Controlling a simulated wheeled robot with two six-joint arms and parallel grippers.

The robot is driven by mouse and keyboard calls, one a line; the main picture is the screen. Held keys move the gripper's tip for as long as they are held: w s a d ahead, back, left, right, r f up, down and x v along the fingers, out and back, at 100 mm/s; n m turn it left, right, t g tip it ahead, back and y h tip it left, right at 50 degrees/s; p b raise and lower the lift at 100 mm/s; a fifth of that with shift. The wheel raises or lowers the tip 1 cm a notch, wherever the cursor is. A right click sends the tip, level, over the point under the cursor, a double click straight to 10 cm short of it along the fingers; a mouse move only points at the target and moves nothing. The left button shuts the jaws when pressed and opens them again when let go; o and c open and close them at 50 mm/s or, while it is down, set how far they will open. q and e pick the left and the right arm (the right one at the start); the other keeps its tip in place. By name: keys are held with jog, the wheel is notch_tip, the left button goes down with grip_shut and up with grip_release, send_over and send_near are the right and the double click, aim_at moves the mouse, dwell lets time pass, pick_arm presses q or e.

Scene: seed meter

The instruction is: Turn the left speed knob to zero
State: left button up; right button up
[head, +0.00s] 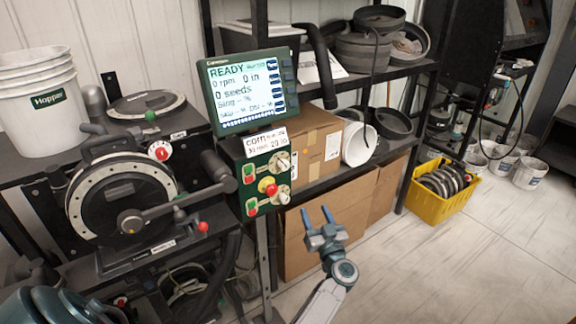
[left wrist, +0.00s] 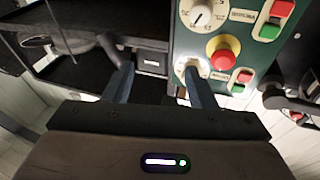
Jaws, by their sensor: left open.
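The green control panel (head: 262,172) hangs below the lit display and carries two pale knobs, an upper knob (head: 281,162) and a lower knob (head: 283,195). A red button (head: 269,187) on yellow sits between them. I cannot tell from the labels which is the left speed knob. My left gripper (head: 316,212) is open and empty, right of the panel in the head view. In the left wrist view, one knob with a marked dial (left wrist: 209,14) is at the top; another knob (left wrist: 190,67) is partly hidden behind the right finger of the gripper (left wrist: 158,74). Contact is unclear.
The display (head: 245,92) reads READY, 0 rpm. The seed meter (head: 122,195) with its crank stands left of the panel. Cardboard boxes (head: 325,227) stand behind my gripper. A yellow crate (head: 440,198) stands on the floor at right. The floor in front is clear.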

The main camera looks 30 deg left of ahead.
aim_at(286, 168)
pick_arm(q)
notch_tip(286, 168, up, 10)
jog(key=s+a+n+g+y, duration=0.1)
jog(key=s+a+n+g, duration=0.1)
jog(key=n+g, duration=0.3)
jog(key=shift+m+g, duration=0.3)
jog(key=shift+g, duration=0.4)
jog(key=p+x, duration=0.1)
jog(key=x, duration=0.2)
jog(key=p+x, duration=0.1)
jog(key=x, duration=0.2)
jog(key=r+p+x, duration=0.1)
jog(key=x, duration=0.2)
jog(key=shift+w+a, duration=0.2)
jog(key=shift+w, duration=0.15)
jog(key=shift+w+a+f+p, duration=0.15)
jog(key=shift+w+a+p, duration=0.15)
jog(key=shift+a, duration=0.3)
jog(key=shift+s, duration=0.1)
jog(key=shift+c, duration=0.6)
jog(key=c, duration=0.8)
jog(key=shift+c, duration=0.2)
